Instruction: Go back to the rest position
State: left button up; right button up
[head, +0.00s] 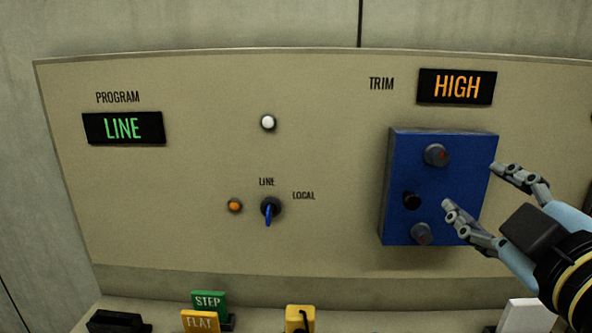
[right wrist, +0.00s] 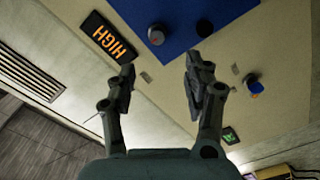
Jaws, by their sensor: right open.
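My right gripper (head: 473,187) is open and empty in front of the right part of the blue box (head: 455,190). Its fingers overlap the box's right edge in the head view; whether they touch it I cannot tell. In the right wrist view the open fingers (right wrist: 162,65) show with nothing between them, below the blue box (right wrist: 215,18). The box carries an upper knob with a red mark (head: 436,155), a black middle knob (head: 411,200) and a lower grey knob (head: 421,233). My left gripper is not in view.
The beige panel has a green LINE display (head: 123,128), an orange HIGH display (head: 456,87), a white lamp (head: 268,122), an orange lamp (head: 235,205) and a blue-handled selector (head: 269,211). Below stand STEP (head: 208,301) and FLAT (head: 200,321) tags and a yellow item (head: 300,317).

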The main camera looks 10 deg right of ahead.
jog(key=s+f+m+g+y, duration=0.1)
jog(key=s+f+m+g, duration=0.1)
jog(key=s+f+g, duration=0.45)
jog(key=s+f+m+g+y, duration=0.1)
jog(key=s+f+m+g, duration=0.2)
jog(key=f, duration=0.6)
jog(key=s+f+m+g+y, duration=0.2)
jog(key=s+f+g, duration=0.25)
jog(key=f, duration=0.35)
jog(key=s+d+f+g+b, duration=0.15)
jog(key=f+b, duration=0.45)
jog(key=f, duration=1.3)
jog(key=s+d+f+t+b, duration=0.15)
jog(key=f+b, duration=0.45)
jog(key=f, duration=1.4)
jog(key=s+f+g+b, duration=0.2)
jog(key=s+f+b, duration=0.6)
jog(key=s+f, duration=1)
notch_tip(320, 180, down, 4)
jog(key=shift+s+r+m, duration=0.2)
jog(key=shift+r+m, duration=0.05)
jog(key=shift+m, duration=0.15)
